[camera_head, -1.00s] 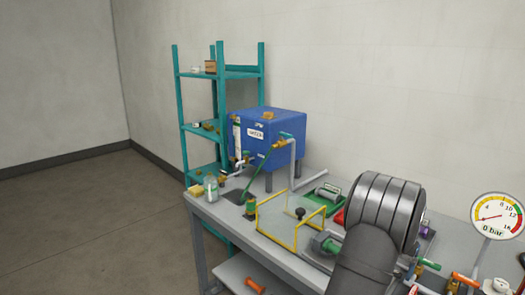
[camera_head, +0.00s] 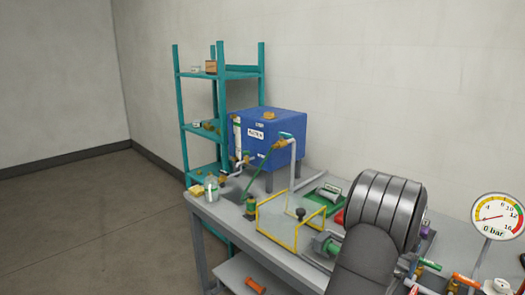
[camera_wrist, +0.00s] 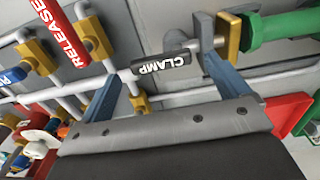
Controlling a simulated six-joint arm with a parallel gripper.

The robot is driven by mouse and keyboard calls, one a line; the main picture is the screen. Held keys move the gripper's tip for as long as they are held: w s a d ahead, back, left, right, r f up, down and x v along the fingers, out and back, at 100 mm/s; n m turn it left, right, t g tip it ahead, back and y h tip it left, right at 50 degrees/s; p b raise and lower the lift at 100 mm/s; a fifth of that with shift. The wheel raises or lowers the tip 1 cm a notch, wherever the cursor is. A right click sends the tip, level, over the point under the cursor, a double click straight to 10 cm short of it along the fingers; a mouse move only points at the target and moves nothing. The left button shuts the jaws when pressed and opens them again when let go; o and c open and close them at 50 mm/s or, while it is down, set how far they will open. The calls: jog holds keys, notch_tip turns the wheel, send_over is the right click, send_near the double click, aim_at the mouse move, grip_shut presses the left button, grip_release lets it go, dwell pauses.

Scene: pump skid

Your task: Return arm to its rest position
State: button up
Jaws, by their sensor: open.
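My arm (camera_head: 372,215) rises large and grey at the right front of the bench in the head view. Its end is hard to make out there. In the wrist view my gripper (camera_wrist: 162,68) shows two blue fingers spread wide apart, with nothing held between them. A black handle marked CLAMP (camera_wrist: 161,63) appears between and beyond the fingers. I cannot tell whether either finger touches it. A red handle marked RELEASE (camera_wrist: 62,30) lies up and left of the fingers. A green cylindrical part (camera_wrist: 275,28) is at the upper right.
A yellow-framed clear guard (camera_head: 290,222) stands on the bench left of my arm. A blue tank (camera_head: 270,140) and a teal shelf (camera_head: 190,125) stand behind. A gauge (camera_head: 497,220) reading 0 bar stands at the right. Pipes and valves crowd the wrist view. Open floor lies left.

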notch_tip(320, 180, down, 2)
jog(key=shift+f, duration=0.1)
jog(key=shift+s+a+r+m, duration=0.1)
jog(key=shift+r+m, duration=0.15)
jog(key=shift+m, duration=0.15)
jog(key=m, duration=0.3)
jog(key=shift+s+a+f, duration=0.15)
jog(key=shift+s+a, duration=0.1)
jog(key=shift+a, duration=0.05)
jog(key=m, duration=0.4)
jog(key=shift+s+a, duration=0.15)
jog(key=shift+a, duration=0.2)
jog(key=m, duration=0.3)
jog(key=shift+a+m, duration=0.35)
jog(key=shift+m, duration=0.05)
jog(key=shift+f+m, duration=0.1)
jog(key=shift+m, duration=0.7)
jog(key=shift+a+m, duration=0.2)
jog(key=shift+m, duration=0.1)
jog(key=m, duration=0.3)
jog(key=w+a+m, duration=0.1)
jog(key=shift+r+m, duration=0.2)
jog(key=shift+m, duration=0.1)
notch_tip(320, 180, up, 9)
